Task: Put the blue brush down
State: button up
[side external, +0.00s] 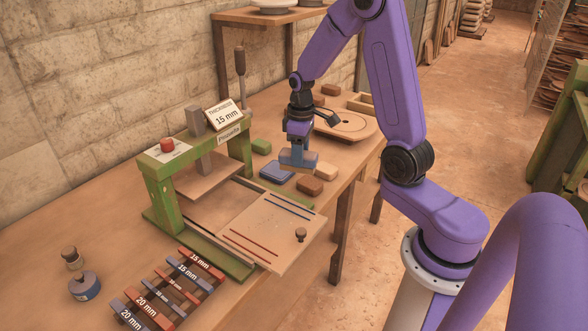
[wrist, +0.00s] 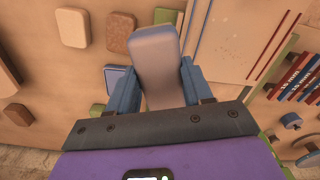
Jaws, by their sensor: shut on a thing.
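My gripper (side external: 298,160) hangs over the table between the green press and the round board, pointing down. In the wrist view its two blue fingers (wrist: 162,85) are shut on a long, rounded grey-beige block (wrist: 157,50). The block looks grey-beige rather than blue there, and I see no bristles, so I cannot tell whether it is the brush. A flat blue rounded piece (side external: 277,171) lies on the table just left of my gripper. It also shows in the wrist view (wrist: 116,76), partly hidden. The gap under the held block is hard to judge.
A brown block (side external: 309,186), a tan block (side external: 327,171) and a green block (side external: 261,147) lie close around my gripper. The green press (side external: 160,200) and its tray (side external: 265,225) stand to the left. A round board (side external: 350,124) lies behind. The table edge is close on the right.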

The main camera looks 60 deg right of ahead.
jog(key=d+m, duration=0.4)
jog(key=d, duration=0.6)
jog(key=shift+w+d+f, duration=1.2)
jog(key=shift+w+f, duration=0.55)
jog(key=shift+w, duration=0.3)
jog(key=shift+w+d+f, duration=1.2)
jog(key=shift+w+f, duration=0.5)
jog(key=shift+w, duration=0.4)
jog(key=shift+w+d+f, duration=1.2)
jog(key=shift+w+f, duration=0.55)
jog(key=shift+w, duration=0.3)
jog(key=shift+f, duration=1.35)
jog(key=shift+f, duration=0.1)
jog(key=o, duration=1.4)
